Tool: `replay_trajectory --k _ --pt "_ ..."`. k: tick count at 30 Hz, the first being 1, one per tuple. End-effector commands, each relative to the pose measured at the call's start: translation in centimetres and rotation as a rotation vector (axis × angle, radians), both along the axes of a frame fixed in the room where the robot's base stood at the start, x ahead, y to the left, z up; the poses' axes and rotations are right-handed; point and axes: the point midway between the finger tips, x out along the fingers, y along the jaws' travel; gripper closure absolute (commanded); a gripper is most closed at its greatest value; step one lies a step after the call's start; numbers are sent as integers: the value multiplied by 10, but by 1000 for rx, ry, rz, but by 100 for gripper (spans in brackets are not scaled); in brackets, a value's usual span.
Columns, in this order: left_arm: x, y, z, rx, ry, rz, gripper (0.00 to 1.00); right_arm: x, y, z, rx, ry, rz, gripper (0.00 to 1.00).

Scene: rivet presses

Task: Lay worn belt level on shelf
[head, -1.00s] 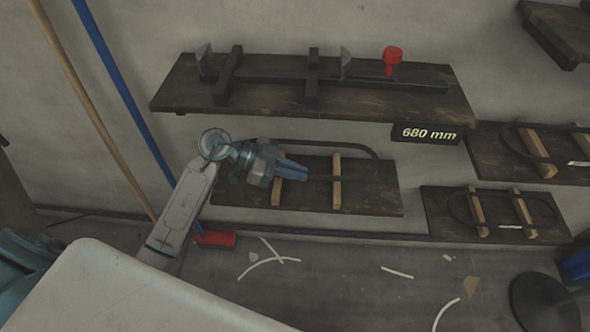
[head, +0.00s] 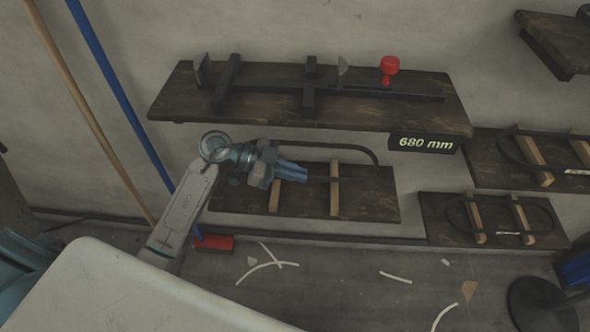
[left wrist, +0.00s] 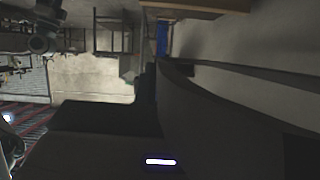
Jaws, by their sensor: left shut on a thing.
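My left gripper (head: 291,172), blue-fingered, is shut on the worn belt (head: 374,158), a thin dark loop. The loop extends right from the gripper, its upper strand in front of the wall and its lower strand across the right wooden batten. The lower left shelf (head: 378,206), a dark board with two pale battens (head: 335,198), lies behind and below. I cannot tell whether the belt touches the battens. Its left end is hidden by the gripper. In the left wrist view a broad dark curved band, likely the belt (left wrist: 215,105), fills the foreground. My right gripper is not in view.
Above is a shelf (head: 200,108) with a black measuring rig, a red knob (head: 389,68) and a "680 mm" sign (head: 426,143). To the right, shelves hold other belts (head: 500,213). Blue and tan poles lean at left; a red block (head: 213,243) and scraps lie on the floor.

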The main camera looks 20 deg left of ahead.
Motion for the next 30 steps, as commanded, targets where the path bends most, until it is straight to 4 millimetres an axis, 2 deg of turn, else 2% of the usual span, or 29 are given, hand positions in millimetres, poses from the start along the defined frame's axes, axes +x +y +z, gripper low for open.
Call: replay_trajectory --k 4,21,30 --pt "0 0 2 0 -2 0 100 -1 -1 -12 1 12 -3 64" --pt "0 0 -53 -1 0 0 100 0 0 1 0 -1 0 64" --pt "0 0 -73 0 -2 0 100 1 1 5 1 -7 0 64"
